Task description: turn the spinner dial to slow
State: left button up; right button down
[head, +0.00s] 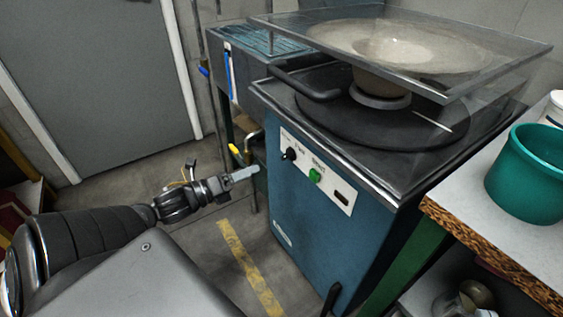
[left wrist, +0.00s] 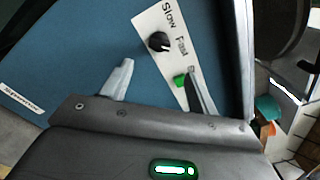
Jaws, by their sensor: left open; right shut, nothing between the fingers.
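The spinner dial is a small black knob (head: 289,154) on the white control panel of the blue machine. In the left wrist view the knob (left wrist: 157,41) sits beside the words Slow and Fast, and a small light mark on it seems to face Fast. A green button (head: 315,176) is next to it on the panel. My left gripper (head: 245,173) is open and empty, to the left of the dial in the head view and apart from it. In the left wrist view its fingers (left wrist: 160,72) are spread, with the dial beyond the gap. My right gripper is not seen.
The blue machine (head: 310,235) has a black disc and a clear cover (head: 480,72) on top, with a dark handle (head: 305,82). A worktable (head: 470,215) with a teal bucket (head: 525,185) stands at right. Floor left of the machine is open.

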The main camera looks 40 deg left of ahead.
aim_at(283, 157)
pick_arm(q)
jog(key=b+x, duration=0.1)
jog(key=x, duration=0.9)
jog(key=shift+w, duration=0.3)
pick_arm(e)
jog(key=shift+s+d+r+t, duration=0.3)
jog(key=shift+d+r+t, duration=0.5)
jog(key=shift+t, duration=0.4)
